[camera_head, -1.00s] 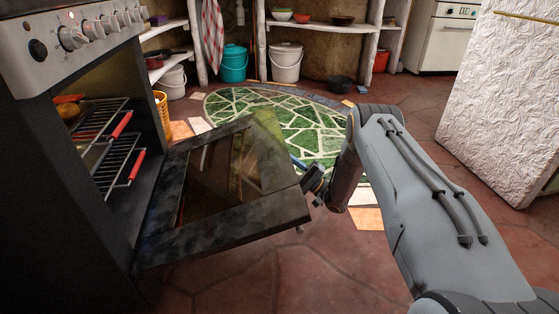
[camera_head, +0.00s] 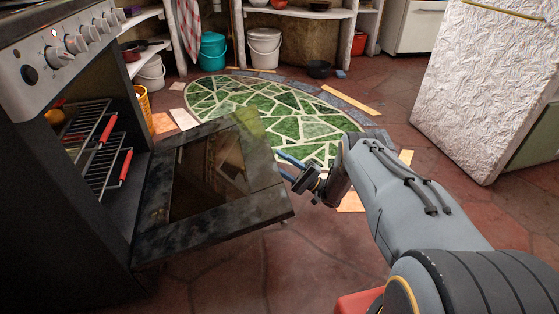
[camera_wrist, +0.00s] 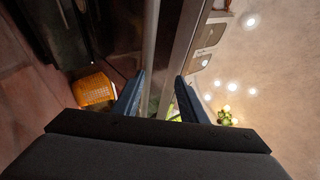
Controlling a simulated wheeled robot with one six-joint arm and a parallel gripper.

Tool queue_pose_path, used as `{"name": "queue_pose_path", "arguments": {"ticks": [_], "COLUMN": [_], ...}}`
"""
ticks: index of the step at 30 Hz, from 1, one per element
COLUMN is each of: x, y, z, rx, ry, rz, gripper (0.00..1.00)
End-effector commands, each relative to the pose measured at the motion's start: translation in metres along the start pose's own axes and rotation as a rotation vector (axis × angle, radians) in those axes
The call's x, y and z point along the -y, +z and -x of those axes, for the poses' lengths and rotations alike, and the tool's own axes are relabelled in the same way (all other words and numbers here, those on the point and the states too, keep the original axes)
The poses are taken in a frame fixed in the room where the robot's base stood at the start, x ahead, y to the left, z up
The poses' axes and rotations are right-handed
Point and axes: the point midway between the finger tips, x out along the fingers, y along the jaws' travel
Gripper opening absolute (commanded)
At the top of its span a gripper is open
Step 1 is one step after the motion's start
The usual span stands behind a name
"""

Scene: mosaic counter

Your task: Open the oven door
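The oven (camera_head: 60,200) stands at the left in the head view. Its door (camera_head: 265,205) is swung down far from the front, close to level, and the cavity shows. My gripper (camera_head: 300,178) is at the door's outer edge, right of the door. In the wrist view, my gripper's two fingers (camera_wrist: 160,100) are apart. A pale bar (camera_wrist: 151,40), apparently the door handle, runs between them, close to the left finger. A gap shows toward the right finger. Firm contact cannot be made out.
Wire racks with red grips (camera_head: 105,155) sit inside the oven. A green mosaic rug (camera_head: 270,110) lies beyond the door. A yellow basket (camera_head: 142,104) and buckets (camera_head: 213,50) stand behind. A white textured block (camera_head: 490,90) is at right. Floor in front of the door is clear.

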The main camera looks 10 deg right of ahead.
Motion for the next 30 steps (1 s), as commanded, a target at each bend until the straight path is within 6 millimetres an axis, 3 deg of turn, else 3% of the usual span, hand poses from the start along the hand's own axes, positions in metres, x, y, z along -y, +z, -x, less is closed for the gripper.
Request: {"name": "queue_pose_path", "arguments": {"ticks": [14,30], "x": [-0.007,-0.029], "y": [0.004,0.008], "z": [-0.003,0.017], "rx": [0.014,0.010], "ry": [0.005,0.004], "rz": [-0.006,-0.005], "gripper": [0.33,0.33]}}
